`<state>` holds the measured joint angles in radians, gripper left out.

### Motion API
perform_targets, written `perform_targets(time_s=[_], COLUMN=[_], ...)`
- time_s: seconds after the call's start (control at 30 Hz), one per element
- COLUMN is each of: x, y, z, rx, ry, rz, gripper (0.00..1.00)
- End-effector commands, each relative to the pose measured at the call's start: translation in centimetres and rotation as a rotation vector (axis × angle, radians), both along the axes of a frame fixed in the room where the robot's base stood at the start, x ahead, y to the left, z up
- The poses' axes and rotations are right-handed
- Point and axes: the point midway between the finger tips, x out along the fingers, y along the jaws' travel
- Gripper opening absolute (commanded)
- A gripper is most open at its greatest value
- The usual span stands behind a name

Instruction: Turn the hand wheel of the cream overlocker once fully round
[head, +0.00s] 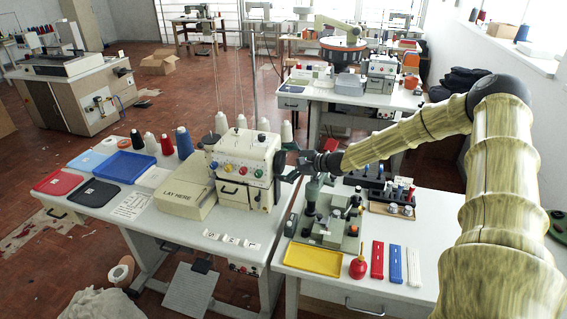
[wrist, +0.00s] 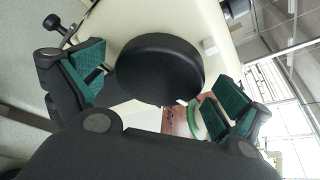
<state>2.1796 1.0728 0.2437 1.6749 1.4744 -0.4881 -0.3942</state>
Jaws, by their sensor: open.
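The cream overlocker (head: 243,158) stands on the left white table, with coloured dials on its front. Its hand wheel is a thick black disc (wrist: 160,68) on the cream body in the wrist view. In the head view the wheel is at the machine's right side, largely hidden by my gripper (head: 296,163). In the wrist view my gripper (wrist: 163,84) is open, its teal-padded fingers on either side of the wheel. Gaps show between both pads and the rim, so it is not gripped. I cannot tell how far the wheel has turned.
A small black knob on a rod (wrist: 52,25) sticks out near the left finger. A cream box marked "LAY HERE!" (head: 176,196) sits left of the overlocker. A green-grey machine (head: 326,212) and a yellow tray (head: 313,259) are on the right table, below my arm.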

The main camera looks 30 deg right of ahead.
Motion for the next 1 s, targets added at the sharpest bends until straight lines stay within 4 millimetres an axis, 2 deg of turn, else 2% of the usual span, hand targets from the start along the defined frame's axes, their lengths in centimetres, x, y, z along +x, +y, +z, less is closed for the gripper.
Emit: perform_targets(time_s=[0.07,0.3,0.67,1.0], x=[-0.01,-0.01,0.02,0.12], y=[0.02,0.03,-0.02,-0.07], z=[0.01,0.02,0.1,0.27], rx=[0.0,0.0,0.016,0.126], ry=[0.0,0.0,0.014,0.109], rz=[0.0,0.0,0.0,0.001], gripper=[1.0,0.58,0.57,0.57])
